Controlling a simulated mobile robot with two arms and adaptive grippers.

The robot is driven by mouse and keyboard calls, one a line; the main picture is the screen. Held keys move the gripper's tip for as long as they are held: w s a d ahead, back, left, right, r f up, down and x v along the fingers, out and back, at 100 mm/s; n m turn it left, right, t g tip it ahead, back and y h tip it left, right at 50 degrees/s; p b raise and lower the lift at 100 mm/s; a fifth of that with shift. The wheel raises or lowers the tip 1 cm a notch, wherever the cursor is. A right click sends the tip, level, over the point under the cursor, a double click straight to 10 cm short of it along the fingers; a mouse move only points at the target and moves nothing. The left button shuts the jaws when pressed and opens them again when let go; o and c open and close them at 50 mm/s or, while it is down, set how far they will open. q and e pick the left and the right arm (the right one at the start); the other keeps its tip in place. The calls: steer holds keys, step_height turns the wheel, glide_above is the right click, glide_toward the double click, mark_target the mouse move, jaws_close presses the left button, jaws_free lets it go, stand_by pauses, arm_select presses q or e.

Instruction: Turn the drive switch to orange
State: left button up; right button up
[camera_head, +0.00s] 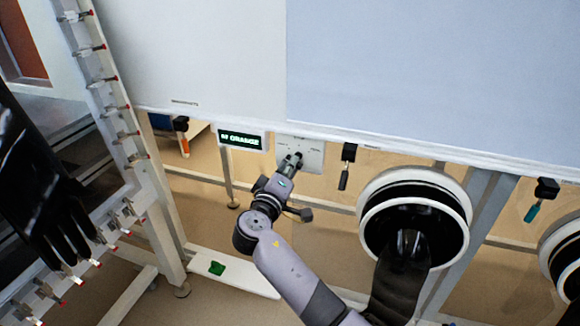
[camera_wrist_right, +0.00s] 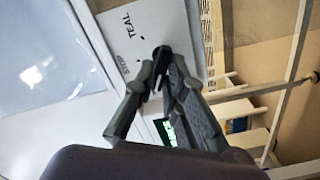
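The drive switch sits on a pale panel (camera_head: 313,150) under the front edge of the glovebox. In the right wrist view the panel (camera_wrist_right: 150,25) carries the labels TEAL and STOP, and the switch's dark knob (camera_wrist_right: 157,66) shows between my fingertips. My right gripper (camera_head: 291,160) reaches up to the panel; its fingers (camera_wrist_right: 152,80) are closed about the knob, which they partly hide. The small display (camera_head: 240,140) left of the panel shows green text ending in ORANGE; the short word before it is hard to read. My left gripper is not in view.
A round glove port (camera_head: 415,183) with a black glove is right of my right arm. Black-handled items (camera_head: 348,165) hang under the edge. A rack with red-tipped pegs (camera_head: 105,80) and a large black glove (camera_head: 45,195) are at left. A green object (camera_head: 216,268) lies on a low white beam.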

steer(key=o, duration=0.4)
steer(key=shift+c, duration=0.2)
